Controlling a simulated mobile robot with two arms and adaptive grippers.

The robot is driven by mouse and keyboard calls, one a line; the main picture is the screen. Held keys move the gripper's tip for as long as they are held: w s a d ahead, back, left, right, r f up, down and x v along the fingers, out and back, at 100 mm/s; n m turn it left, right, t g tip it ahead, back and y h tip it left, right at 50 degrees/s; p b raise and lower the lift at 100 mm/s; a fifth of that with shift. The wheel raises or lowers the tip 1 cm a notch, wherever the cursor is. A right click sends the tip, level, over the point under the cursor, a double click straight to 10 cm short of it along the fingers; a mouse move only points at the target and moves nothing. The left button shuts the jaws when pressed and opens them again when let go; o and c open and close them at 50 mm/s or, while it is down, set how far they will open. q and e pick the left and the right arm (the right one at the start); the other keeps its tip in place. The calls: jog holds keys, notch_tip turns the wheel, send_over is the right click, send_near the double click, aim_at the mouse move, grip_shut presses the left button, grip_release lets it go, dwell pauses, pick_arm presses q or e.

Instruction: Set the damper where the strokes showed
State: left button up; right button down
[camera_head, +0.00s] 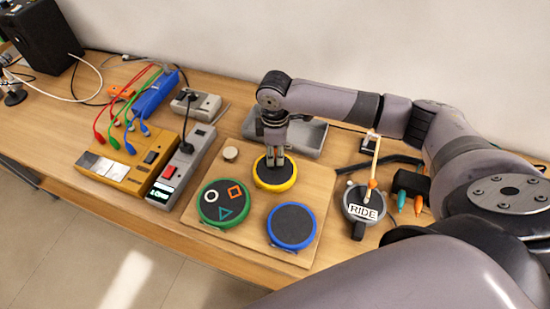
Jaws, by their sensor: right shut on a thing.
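Three round mesh pads sit on a wooden board (255,225). The green-rimmed pad (222,203) carries a white ring, an orange square and a teal triangle. The blue-rimmed pad (291,226) and the yellow-rimmed pad (285,176) have plain dark mesh. My right gripper (274,161) points down over the back part of the yellow-rimmed pad. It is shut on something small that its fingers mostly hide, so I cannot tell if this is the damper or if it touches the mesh. A small pale disc (230,154) lies at the board's back left. My left gripper is out of view.
A grey pad labelled RIDE (363,205) with a wooden stick across it stands right of the board. A grey tray (302,137) is behind. A yellow box (129,157) and a grey power strip (182,166) stand left, with coloured leads and a black speaker (42,35) beyond.

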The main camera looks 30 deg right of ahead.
aim_at(275, 161)
jog(key=shift+f, duration=1.7)
jog(key=shift+f, duration=0.1)
jog(key=c, duration=1.4)
grip_release()
jog(key=shift+o, duration=0.2)
notch_tip(275, 161, up, 11)
jog(key=shift+r+b, duration=0.1)
jog(key=shift+b, duration=0.8)
jog(key=shift+r, duration=0.55)
